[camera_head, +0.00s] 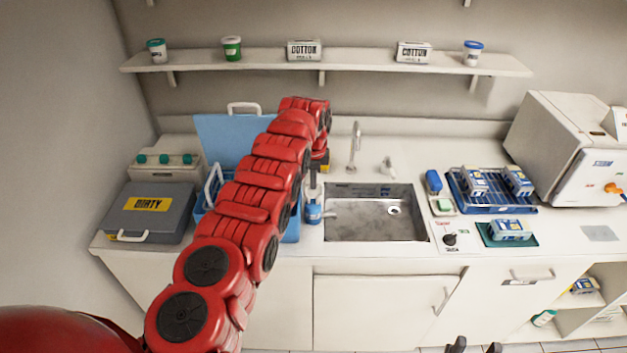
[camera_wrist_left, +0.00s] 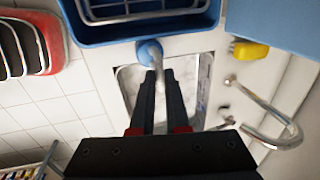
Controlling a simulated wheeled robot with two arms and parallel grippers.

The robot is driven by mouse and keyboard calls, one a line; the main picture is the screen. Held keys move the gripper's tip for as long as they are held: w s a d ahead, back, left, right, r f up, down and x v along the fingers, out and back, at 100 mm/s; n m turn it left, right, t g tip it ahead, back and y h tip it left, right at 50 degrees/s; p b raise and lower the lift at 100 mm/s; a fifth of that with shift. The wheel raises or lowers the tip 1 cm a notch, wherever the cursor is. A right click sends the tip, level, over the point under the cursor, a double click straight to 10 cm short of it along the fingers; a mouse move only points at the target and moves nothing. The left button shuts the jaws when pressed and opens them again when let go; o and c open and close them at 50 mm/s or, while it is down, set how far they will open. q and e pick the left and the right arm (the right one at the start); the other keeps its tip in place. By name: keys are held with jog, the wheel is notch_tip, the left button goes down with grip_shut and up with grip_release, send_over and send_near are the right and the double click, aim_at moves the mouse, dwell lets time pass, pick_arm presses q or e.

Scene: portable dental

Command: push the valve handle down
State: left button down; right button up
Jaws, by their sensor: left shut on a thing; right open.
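The valve (camera_head: 313,213) is a small blue body with a metal handle at the left edge of the sink. It also shows in the left wrist view (camera_wrist_left: 148,50), below the blue tub. My left gripper (camera_head: 314,192) reaches down over it from above. In the left wrist view my left fingertips (camera_wrist_left: 157,74) are close together on the metal handle (camera_wrist_left: 157,63); the exact contact is partly hidden by the fingers. My right gripper (camera_head: 475,346) shows only as two dark, separated fingertips at the bottom edge, empty and away from the valve.
The steel sink (camera_head: 375,232) lies right of the valve, with a tall faucet (camera_head: 355,148) behind. A blue tub (camera_head: 291,232) stands left, partly behind my arm. A grey DIRTY case (camera_head: 150,208) is further left. A blue rack (camera_head: 490,208) with packs and a white machine (camera_head: 565,150) are right.

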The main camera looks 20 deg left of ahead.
pick_arm(q)
jog(key=c, duration=0.9)
grip_release()
jog(key=shift+f, duration=0.2)
jog(key=shift+r, duration=0.25)
jog(key=a+b+v, duration=0.1)
jog(key=b+v, duration=0.2)
jog(key=v, duration=1.4)
jog(key=shift+d, duration=0.5)
jog(key=shift+w, duration=0.1)
